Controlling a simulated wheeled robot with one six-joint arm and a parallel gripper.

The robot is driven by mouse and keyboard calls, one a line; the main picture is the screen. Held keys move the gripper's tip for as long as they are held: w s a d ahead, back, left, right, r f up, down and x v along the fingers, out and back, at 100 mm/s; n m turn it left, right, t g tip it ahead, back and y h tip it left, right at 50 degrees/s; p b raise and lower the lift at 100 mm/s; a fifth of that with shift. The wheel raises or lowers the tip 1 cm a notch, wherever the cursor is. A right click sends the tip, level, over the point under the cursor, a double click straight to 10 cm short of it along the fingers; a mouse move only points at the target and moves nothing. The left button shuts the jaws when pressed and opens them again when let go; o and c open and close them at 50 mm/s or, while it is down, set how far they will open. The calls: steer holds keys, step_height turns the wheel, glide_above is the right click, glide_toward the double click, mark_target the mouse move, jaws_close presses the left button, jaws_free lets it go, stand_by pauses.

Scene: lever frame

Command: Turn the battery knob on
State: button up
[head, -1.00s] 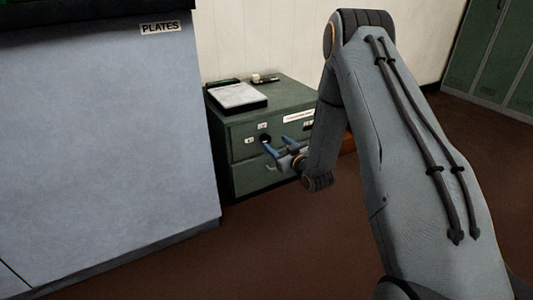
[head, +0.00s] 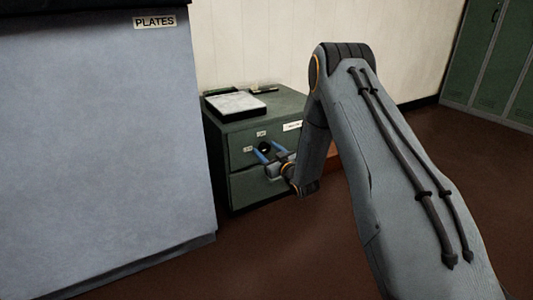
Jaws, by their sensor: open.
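A dark round knob (head: 265,147) sits on the front of the green cabinet (head: 240,187), with small white labels above it and to its left. Its exact setting is too small to tell. My gripper (head: 267,151) is open in front of the cabinet's upper part. Its two blue fingers point at the cabinet front, one on each side of the knob in the picture. I cannot tell whether they touch it. My arm hides the right part of the cabinet front.
A large blue-grey block labelled PLATES (head: 110,150) stands close on the left. A clipboard-like pad (head: 235,104) lies on the cabinet top. Green lockers (head: 500,65) stand at the far right. Brown floor (head: 250,255) is clear in front of the cabinet.

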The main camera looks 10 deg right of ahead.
steer(key=c, duration=1)
steer(key=shift+c, duration=0.2)
steer(key=shift+m+p, duration=0.4)
steer(key=shift+p, duration=0.05)
steer(key=m+p, duration=0.3)
steer(key=shift+r+m, duration=0.15)
steer(key=shift+m, duration=0.15)
steer(key=m+p, duration=0.3)
steer(key=m, duration=0.1)
steer(key=m+p, duration=0.2)
steer(key=m, duration=0.3)
steer(key=shift+d, duration=0.1)
steer(key=m+p, duration=0.1)
steer(key=m, duration=0.3)
steer(key=shift+f+m+p, duration=0.2)
steer(key=shift+m+p, duration=0.1)
